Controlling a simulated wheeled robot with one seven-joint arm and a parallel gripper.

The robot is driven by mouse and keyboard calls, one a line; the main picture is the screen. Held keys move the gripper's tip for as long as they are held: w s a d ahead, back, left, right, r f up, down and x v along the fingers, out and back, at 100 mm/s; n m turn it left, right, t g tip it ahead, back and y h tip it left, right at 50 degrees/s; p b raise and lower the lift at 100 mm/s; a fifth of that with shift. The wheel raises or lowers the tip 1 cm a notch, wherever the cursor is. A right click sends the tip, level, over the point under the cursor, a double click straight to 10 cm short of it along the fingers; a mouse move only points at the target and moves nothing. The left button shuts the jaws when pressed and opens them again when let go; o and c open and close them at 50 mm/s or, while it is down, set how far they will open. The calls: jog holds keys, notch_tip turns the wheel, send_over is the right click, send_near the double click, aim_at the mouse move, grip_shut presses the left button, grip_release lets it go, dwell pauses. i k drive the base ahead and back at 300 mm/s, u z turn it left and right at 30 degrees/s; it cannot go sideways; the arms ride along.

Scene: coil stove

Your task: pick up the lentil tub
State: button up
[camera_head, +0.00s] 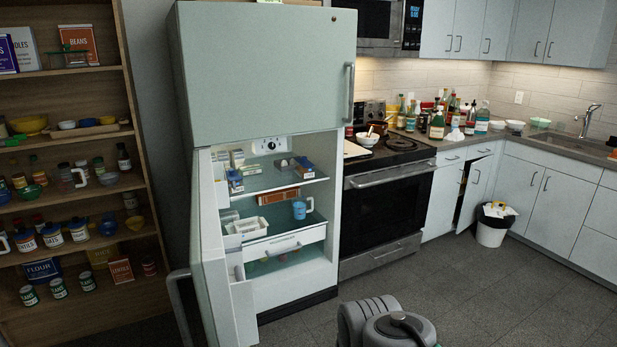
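A small orange-red container (121,270) with a pale label stands on the lowest visible shelf at the left. Its lettering is too small to read surely, but it may be the lentil tub. A larger orange-red container marked BEANS (78,44) stands on the top shelf. Rounded grey parts of my own arm show at the bottom centre, far from the shelves. My gripper is not in view.
The wooden shelf unit (147,167) holds cans, jars, bowls and a blue FLOUR container (43,271). The fridge's lower door (220,265) stands open beside it. A stove (385,205) and a waste bin (491,232) are right. The floor (500,300) is clear at lower right.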

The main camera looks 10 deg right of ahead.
aim_at(306, 172)
jog(key=z, duration=0.5)
jog(key=i, duration=1.15)
jog(key=z, duration=0.3)
jog(key=i, duration=1.15)
jog(key=u, duration=1.05)
jog(key=i, duration=0.85)
jog(key=u, duration=1.25)
jog(key=i, duration=0.2)
jog(key=u, duration=0.05)
